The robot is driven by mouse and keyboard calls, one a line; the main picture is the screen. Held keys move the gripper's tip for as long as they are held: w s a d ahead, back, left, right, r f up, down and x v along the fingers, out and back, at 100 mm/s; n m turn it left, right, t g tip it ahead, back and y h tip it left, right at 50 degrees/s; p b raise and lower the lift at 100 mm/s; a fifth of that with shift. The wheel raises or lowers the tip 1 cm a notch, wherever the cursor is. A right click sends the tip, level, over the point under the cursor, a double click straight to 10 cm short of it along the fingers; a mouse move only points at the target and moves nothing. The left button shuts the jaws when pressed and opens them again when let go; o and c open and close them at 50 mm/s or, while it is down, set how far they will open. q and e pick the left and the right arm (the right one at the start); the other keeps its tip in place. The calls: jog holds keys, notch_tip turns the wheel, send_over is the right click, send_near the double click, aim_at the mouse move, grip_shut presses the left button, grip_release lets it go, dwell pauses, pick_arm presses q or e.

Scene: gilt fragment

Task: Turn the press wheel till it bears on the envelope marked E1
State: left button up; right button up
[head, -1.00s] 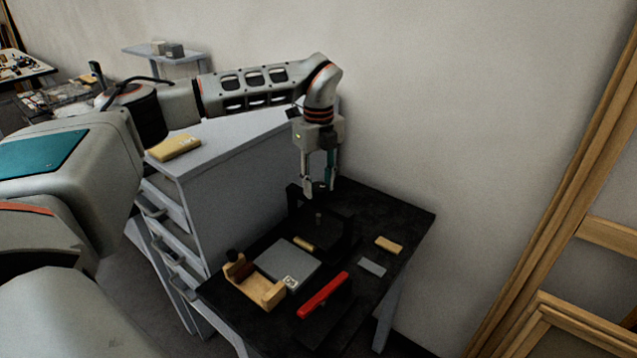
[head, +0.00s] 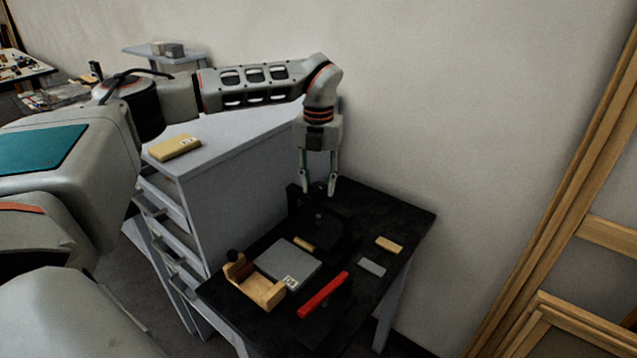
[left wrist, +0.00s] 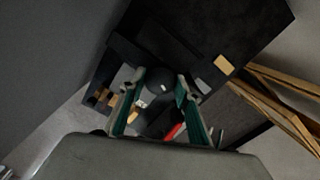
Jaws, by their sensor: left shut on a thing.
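The black press (head: 293,205) stands at the back of the black table, below my left gripper (head: 318,189). My left gripper points down, with one finger on each side of the dark press wheel. In the left wrist view the wheel (left wrist: 158,80) is a dark round shape with a small light mark, between the teal-lined fingers. The gripper is shut on it. A tan piece (head: 304,243) lies at the near foot of the press; I cannot tell whether it is the envelope. I can read no E1 mark, and the press's pressing face is too dark to judge. My right gripper is not in view.
On the black table (head: 408,212) are a grey slab (head: 285,260), a wooden holder (head: 257,289), a red-handled tool (head: 322,296), a tan block (head: 389,245) and a grey plate (head: 372,267). A grey cabinet (head: 235,180) bearing a yellow packet (head: 175,147) stands at left.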

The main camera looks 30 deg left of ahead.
pick_arm(q)
jog(key=m, duration=0.4)
jog(key=shift+m, duration=0.3)
jog(key=m, duration=0.7)
jog(key=shift+m, duration=0.6)
jog(key=o, duration=1.1)
